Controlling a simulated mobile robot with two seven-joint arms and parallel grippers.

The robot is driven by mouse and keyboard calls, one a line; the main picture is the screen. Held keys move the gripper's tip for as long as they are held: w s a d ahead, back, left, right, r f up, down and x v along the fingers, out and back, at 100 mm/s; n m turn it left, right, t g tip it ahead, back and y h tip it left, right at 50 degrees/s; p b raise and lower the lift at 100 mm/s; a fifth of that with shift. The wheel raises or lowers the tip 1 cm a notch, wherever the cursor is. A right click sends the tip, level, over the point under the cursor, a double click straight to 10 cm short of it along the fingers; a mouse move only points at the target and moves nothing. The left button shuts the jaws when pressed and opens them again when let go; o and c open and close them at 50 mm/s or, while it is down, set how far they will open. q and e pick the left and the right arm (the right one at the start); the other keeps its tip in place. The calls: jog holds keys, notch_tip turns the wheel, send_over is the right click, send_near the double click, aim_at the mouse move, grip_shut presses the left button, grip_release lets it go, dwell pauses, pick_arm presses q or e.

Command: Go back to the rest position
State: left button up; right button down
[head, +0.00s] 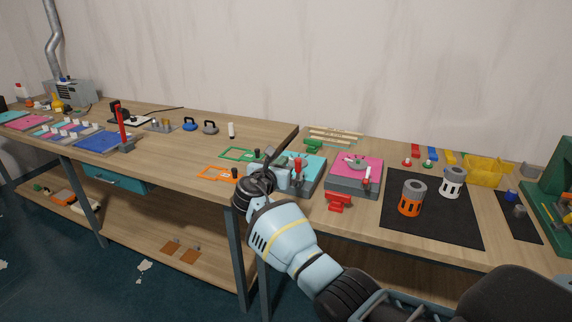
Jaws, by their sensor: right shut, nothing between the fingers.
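My right gripper (271,158) shows near the middle of the view, at the end of my light blue and black arm that comes in from the lower right. It is over the front edge of the workbench (350,238), beside the teal plate fixture (316,168), and partly covers it. Its fingers are small and dark here; they look shut and hold nothing. I cannot tell whether it touches the fixture. My left gripper is out of view.
Right of the fixture are a pink plate fixture (366,168), a red clamp (338,202), an orange-and-grey cylinder (411,198) and a white-and-grey one (452,182) on a black mat (440,230). A yellow bin (486,171) stands behind. A second bench (190,158) extends left.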

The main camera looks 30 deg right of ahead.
jog(key=shift+f, duration=0.15)
dwell(0.3)
jog(key=s+a+f+m+y, duration=0.2)
jog(key=s+f, duration=0.2)
jog(key=f, duration=0.4)
jog(key=s+a+f+m+y, duration=0.1)
jog(key=s+f+m+y, duration=0.2)
jog(key=f, duration=0.6)
jog(key=s+a+f+m+y, duration=0.1)
jog(key=s+a+f+y, duration=0.1)
jog(key=s+f, duration=0.5)
jog(key=s+a+f+m+g+y, duration=0.1)
jog(key=s+a+f+m+y, duration=0.15)
jog(key=s+f, duration=0.35)
jog(key=s+a+f+m+y, duration=0.1)
jog(key=s+f+m+y, duration=0.1)
jog(key=s+f+m, duration=0.4)
jog(key=s+a+m+y, duration=0.1)
jog(key=s+m, duration=0.2)
jog(key=s, duration=0.4)
jog(key=s+a+r+m+y, duration=0.1)
jog(key=s+a+m, duration=0.1)
jog(key=s, duration=0.6)
jog(key=s+a+m+y, duration=0.1)
jog(key=s+m, duration=0.3)
jog(key=s, duration=0.3)
jog(key=shift+s+a+r+g, duration=0.25)
jog(key=shift+s+a+g, duration=0.05)
jog(key=shift+a, duration=0.05)
jog(key=shift+m+y, duration=0.25)
